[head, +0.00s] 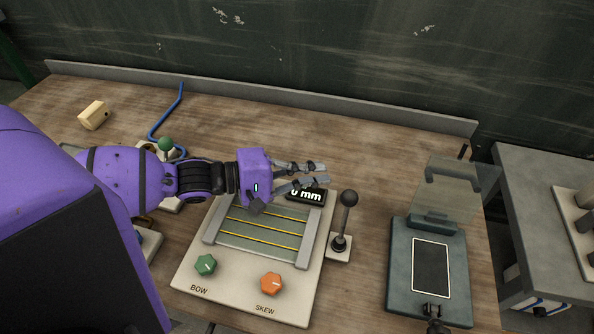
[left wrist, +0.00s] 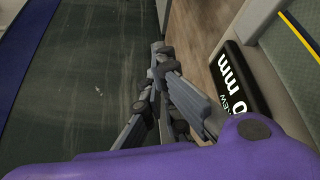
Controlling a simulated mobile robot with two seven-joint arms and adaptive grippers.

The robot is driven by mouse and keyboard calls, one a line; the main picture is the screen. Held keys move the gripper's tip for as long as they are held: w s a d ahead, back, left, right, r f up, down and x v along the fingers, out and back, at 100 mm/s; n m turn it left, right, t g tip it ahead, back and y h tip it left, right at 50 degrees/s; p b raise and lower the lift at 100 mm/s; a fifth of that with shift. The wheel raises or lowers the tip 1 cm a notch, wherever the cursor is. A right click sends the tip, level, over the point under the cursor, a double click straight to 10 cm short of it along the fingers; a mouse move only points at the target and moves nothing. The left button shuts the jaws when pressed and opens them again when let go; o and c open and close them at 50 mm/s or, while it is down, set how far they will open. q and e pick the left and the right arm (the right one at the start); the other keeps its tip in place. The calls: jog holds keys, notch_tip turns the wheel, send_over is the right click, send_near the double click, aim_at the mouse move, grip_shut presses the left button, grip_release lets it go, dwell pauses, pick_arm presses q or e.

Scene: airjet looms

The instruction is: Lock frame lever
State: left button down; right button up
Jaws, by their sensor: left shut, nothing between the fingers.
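A lever with a black ball knob (head: 349,199) stands upright on a small pale base, just right of the frame panel (head: 192,286). Another lever with a green knob (head: 165,144) is at the left, its base partly hidden behind my left arm. Which of the two is the frame lever I cannot tell. My left gripper (head: 321,174) is shut and empty, above the back edge of the panel near the "0 mm" display (head: 308,194), left of and apart from the black knob. It also shows in the left wrist view (left wrist: 158,52).
The panel has a green BOW knob (head: 205,265) and an orange SKEW knob (head: 271,284). A dark device with a raised clear cover (head: 452,190) stands at the right. A beige block (head: 94,115) and blue tube (head: 164,122) lie at the back left. The back middle is clear.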

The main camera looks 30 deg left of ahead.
aim_at(346, 211)
pick_arm(q)
jog(key=x, duration=0.4)
jog(key=shift+r, duration=0.15)
jog(key=s, duration=0.1)
jog(key=s+d+r+p, duration=0.1)
jog(key=shift+s+r, duration=0.1)
jog(key=shift+s, duration=0.3)
jog(key=shift+s+d+p, duration=0.2)
jog(key=shift+s+p, duration=0.05)
jog(key=shift+p, duration=0.05)
jog(key=shift+s, duration=0.15)
